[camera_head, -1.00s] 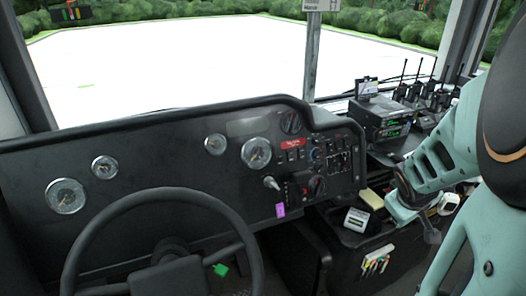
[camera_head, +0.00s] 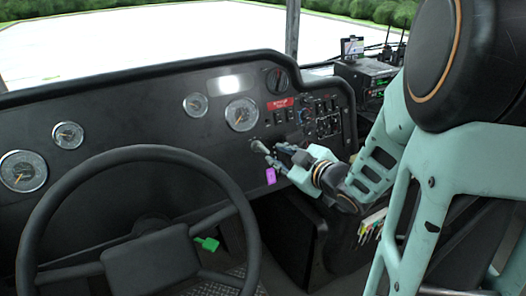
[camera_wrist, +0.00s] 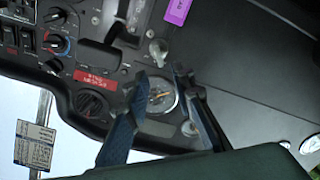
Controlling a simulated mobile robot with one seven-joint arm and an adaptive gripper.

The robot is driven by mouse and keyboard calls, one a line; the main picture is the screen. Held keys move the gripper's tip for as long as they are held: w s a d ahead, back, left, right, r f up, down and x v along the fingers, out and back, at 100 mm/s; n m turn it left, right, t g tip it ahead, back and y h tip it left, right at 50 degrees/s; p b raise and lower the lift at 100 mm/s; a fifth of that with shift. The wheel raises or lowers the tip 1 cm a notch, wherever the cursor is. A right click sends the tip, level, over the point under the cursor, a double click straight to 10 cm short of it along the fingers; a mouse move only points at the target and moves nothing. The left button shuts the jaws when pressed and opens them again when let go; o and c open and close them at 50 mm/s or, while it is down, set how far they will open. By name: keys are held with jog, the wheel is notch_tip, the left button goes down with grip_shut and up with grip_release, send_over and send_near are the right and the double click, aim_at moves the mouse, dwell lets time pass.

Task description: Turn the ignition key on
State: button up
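The ignition key appears to be the small silver piece (camera_head: 259,147) that sticks out of the black dashboard below the large gauge. It also shows in the wrist view (camera_wrist: 157,49). A purple tag (camera_head: 270,176) hangs just below it; I cannot tell whether the two are joined. My gripper (camera_head: 274,149) is at the dashboard, right beside the silver piece. In the wrist view my gripper (camera_wrist: 161,73) is open, with its two blue fingertips apart and the silver piece just beyond them, roughly between. I see no clear contact.
The steering wheel (camera_head: 145,250) stands left of my gripper, with a green tag (camera_head: 206,243) behind its rim. Switches and knobs (camera_head: 320,120) fill the panel at right. A radio unit (camera_head: 365,82) stands further right. A bare dark panel (camera_wrist: 260,70) lies right in the wrist view.

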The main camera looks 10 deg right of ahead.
aim_at(266, 149)
jog(key=b+x, duration=0.2)
jog(key=x, duration=0.6)
jog(key=shift+w+a+f, duration=0.1)
jog(key=shift+w+f, duration=0.05)
jog(key=shift+w, duration=0.2)
grip_shut()
